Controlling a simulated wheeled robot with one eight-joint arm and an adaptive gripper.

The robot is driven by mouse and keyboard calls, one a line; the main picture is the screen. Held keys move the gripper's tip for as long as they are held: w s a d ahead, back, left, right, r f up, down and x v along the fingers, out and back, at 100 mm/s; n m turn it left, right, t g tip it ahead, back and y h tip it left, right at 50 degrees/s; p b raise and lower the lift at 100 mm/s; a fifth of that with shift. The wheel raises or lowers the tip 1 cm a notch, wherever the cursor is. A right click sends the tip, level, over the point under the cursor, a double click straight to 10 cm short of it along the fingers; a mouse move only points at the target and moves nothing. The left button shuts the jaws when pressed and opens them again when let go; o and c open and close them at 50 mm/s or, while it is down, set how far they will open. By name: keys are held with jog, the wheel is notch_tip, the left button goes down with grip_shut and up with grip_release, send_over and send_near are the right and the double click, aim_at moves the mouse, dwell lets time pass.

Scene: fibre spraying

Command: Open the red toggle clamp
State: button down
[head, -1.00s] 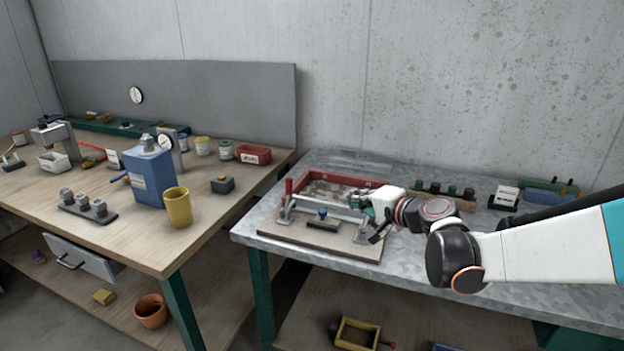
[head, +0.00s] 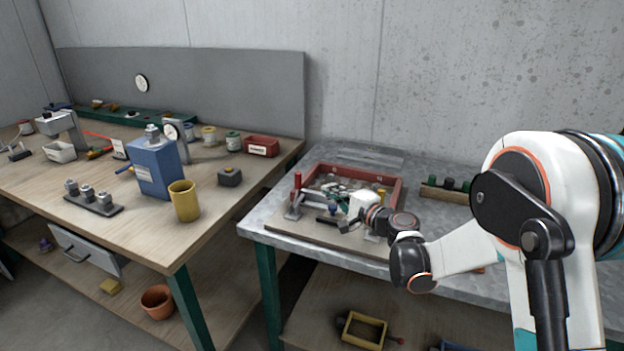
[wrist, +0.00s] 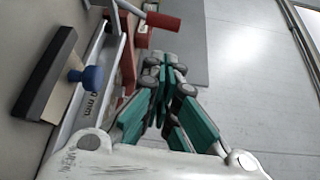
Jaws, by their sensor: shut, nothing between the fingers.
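The red toggle clamp (head: 297,184) stands at the left front corner of a red-rimmed frame (head: 398,186), on a wooden base board. In the head view its red handle points upright. In the wrist view the red handle (wrist: 163,21) shows at the top, ahead of the fingertips. My gripper (head: 334,207) is over the front of the frame, right of the red handle and apart from it. In the wrist view my gripper (wrist: 165,66) has its teal fingers together with nothing between them. My gripper hides part of the frame's inside.
A dark block with a blue knob (wrist: 92,76) lies close left of my fingers in the wrist view. A yellow handle (head: 382,195) stands at the frame's right side. A rack of dark-topped pegs (head: 446,190) is farther right. Metal tabletop (head: 265,217) is bare at left.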

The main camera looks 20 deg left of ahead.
aim_at(298, 189)
jog(key=shift+a, duration=0.1)
jog(key=shift+b+x, duration=1.7)
jog(key=shift+x, duration=3.2)
